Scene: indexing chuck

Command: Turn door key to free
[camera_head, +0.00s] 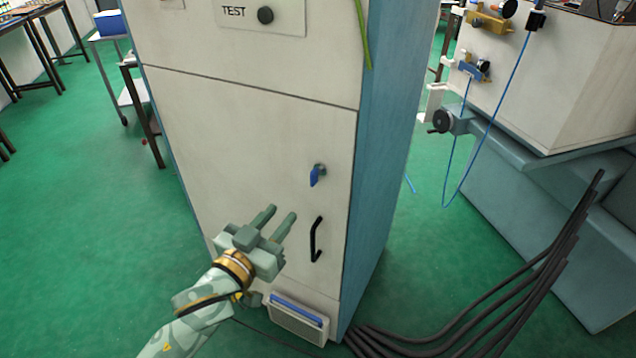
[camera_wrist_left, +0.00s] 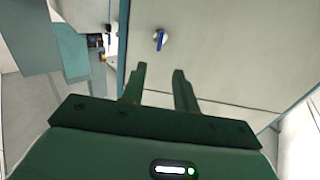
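The door key is a blue key (camera_head: 315,177) in a round metal lock on the cream cabinet door (camera_head: 240,135). In the head view its blue grip hangs down, slightly tilted. It also shows in the left wrist view as a blue key (camera_wrist_left: 159,41) on a pale disc, beyond the fingertips. My left gripper (camera_head: 281,214) is in front of the door, below and left of the key, and apart from it. Its fingers (camera_wrist_left: 158,68) are parted with nothing between them. My right gripper is in neither view.
A black door handle (camera_head: 315,240) sits just below the key. A vent with a blue strip (camera_head: 298,310) is low on the cabinet. Black cables (camera_head: 470,315) run over the floor at right. A machine (camera_head: 560,80) with blue tubing stands at right.

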